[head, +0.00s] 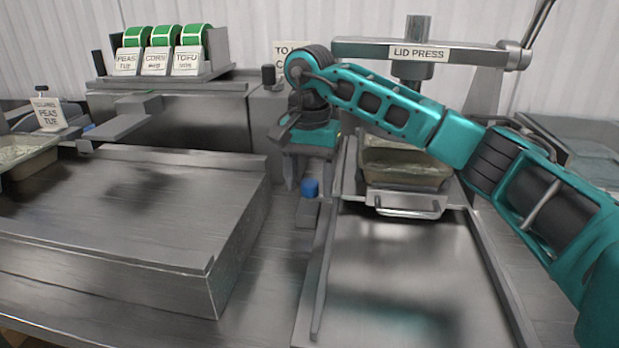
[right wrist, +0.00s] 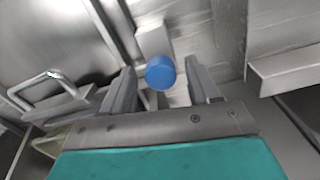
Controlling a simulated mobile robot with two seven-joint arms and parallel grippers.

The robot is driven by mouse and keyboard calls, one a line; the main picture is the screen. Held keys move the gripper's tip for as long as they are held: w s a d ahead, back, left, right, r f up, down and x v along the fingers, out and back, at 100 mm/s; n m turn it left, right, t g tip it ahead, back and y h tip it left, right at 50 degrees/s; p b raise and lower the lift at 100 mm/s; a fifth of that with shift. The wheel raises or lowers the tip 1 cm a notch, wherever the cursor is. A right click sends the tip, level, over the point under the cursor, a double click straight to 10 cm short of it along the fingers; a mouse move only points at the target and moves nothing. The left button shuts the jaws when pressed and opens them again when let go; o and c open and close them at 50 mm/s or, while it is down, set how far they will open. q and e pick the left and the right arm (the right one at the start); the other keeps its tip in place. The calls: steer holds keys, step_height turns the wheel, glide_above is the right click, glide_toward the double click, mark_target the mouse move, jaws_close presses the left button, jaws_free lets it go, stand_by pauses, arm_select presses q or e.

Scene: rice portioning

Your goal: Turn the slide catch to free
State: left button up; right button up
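The slide catch shows as a blue round knob (head: 309,187) on a small grey block beside the left rail of the press slide. My right gripper (head: 309,172) points down just over the knob. In the right wrist view the blue knob (right wrist: 160,72) lies between the two fingers (right wrist: 162,88) in the picture, with gaps on both sides. The fingers are open and hold nothing. I cannot tell how far the fingertips are above the knob. My left gripper is in neither view.
The lid press (head: 418,53) stands behind a tub (head: 405,168) in a holder with a front handle (head: 408,209). A raised steel platform (head: 130,200) lies to the left. A label stand (head: 165,75) is at the back left. The slide bed (head: 405,270) is bare in front.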

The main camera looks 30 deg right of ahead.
steer(key=c, duration=1)
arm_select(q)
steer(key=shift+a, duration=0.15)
